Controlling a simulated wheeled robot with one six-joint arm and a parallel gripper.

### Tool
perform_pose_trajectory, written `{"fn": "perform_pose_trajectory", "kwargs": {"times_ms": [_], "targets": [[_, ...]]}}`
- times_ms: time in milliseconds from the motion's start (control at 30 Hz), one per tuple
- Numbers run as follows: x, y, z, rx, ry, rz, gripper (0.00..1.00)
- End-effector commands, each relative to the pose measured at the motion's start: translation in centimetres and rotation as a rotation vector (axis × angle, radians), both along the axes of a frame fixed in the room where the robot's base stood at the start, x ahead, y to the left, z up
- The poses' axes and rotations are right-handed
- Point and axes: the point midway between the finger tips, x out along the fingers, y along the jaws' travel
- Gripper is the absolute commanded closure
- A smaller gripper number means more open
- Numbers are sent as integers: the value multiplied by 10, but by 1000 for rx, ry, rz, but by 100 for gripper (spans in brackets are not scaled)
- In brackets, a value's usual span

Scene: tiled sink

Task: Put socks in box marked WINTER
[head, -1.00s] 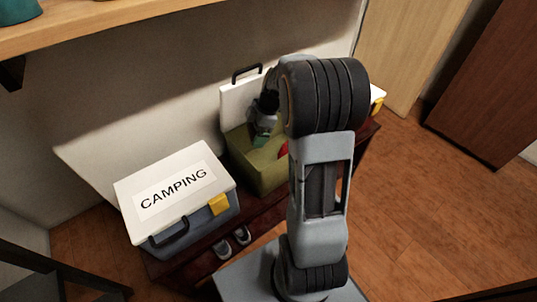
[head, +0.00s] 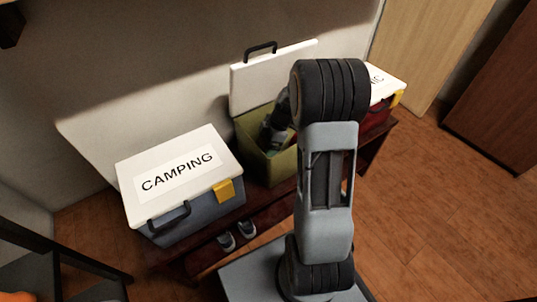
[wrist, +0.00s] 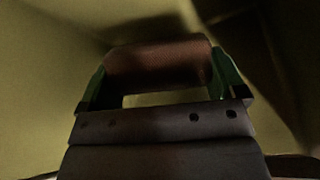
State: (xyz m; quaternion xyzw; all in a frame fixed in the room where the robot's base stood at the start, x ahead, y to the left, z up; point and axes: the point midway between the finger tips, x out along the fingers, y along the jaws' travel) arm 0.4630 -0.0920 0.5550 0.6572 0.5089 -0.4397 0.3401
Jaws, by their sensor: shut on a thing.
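An olive-green box (head: 254,157) stands in the middle of the low bench with its white lid (head: 268,75) raised. I see no label on it. My gripper (head: 271,138) reaches down inside this box, partly hidden by my arm. In the wrist view my gripper (wrist: 160,78) is shut on a dark reddish-brown rolled thing (wrist: 160,60), which may be the socks. Green finger pads press its two ends. Olive box walls surround it, and the light there is dim. I see no WINTER marking.
A blue-grey box with a white lid marked CAMPING (head: 178,172) stands closed at the left. A red box (head: 378,118) with a partly hidden label stands right, behind my arm. Shoes (head: 236,236) sit on the bench's lower shelf. Wooden floor lies open at right.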

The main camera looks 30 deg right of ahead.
Motion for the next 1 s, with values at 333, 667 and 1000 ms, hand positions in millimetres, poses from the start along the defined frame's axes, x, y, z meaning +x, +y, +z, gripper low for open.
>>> {"fn": "perform_pose_trajectory", "kwargs": {"times_ms": [333,667,1000], "targets": [[0,0,-45,0,1,-1,37],[0,0,-48,0,0,-1,37],[0,0,-50,0,-1,-1,0]]}}
